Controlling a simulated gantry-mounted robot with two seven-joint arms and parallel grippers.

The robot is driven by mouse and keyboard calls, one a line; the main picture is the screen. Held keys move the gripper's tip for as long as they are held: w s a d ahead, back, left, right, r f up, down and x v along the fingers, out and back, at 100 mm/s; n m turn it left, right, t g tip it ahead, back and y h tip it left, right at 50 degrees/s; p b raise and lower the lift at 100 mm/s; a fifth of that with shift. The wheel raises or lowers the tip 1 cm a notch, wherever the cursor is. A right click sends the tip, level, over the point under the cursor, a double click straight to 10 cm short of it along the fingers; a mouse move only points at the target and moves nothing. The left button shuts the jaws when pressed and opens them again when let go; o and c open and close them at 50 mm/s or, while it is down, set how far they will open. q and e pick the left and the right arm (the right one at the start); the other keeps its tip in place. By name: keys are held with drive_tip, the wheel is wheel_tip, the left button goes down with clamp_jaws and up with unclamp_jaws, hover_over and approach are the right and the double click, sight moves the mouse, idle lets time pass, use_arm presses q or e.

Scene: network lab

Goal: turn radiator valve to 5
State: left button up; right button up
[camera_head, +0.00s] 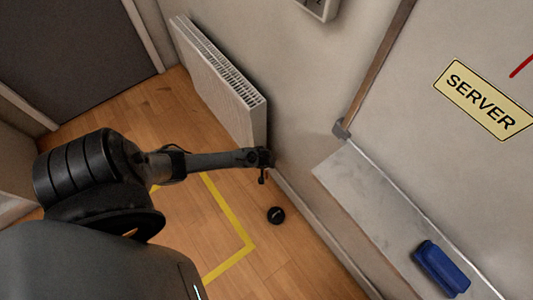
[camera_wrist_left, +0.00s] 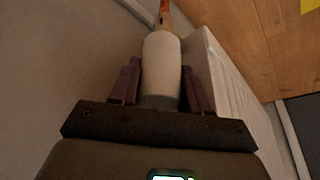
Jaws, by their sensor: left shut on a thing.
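The white radiator (camera_head: 222,80) is fixed along the wall. Its valve head (camera_wrist_left: 162,65) is a pale cylinder in the left wrist view, with an orange-brown pipe end (camera_wrist_left: 164,17) beyond it. My left gripper (camera_head: 264,158) is at the radiator's near lower corner. In the left wrist view my left gripper (camera_wrist_left: 163,88) has one finger on each side of the valve head and is shut on it. In the head view the gripper hides most of the valve. No number or mark on the valve is readable. My right gripper is not in view.
A round black object (camera_head: 276,215) lies on the wooden floor near the gripper. Yellow tape (camera_head: 237,225) marks the floor. The wall is close beside the gripper.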

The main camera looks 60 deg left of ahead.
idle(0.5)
use_arm(q)
drive_tip(key=o, duration=0.9)
drive_tip(key=shift+d, duration=0.1)
drive_tip(key=shift+c, duration=0.2)
drive_tip(key=shift+o, duration=0.8)
drive_tip(key=shift+d, duration=0.1)
drive_tip(key=shift+r, duration=0.1)
drive_tip(key=p+v, duration=0.2)
drive_tip(key=shift+r+p, duration=0.15)
drive_tip(key=shift+p, duration=0.25)
drive_tip(key=shift+p+v, duration=2.75)
drive_tip(key=shift+p, duration=0.15)
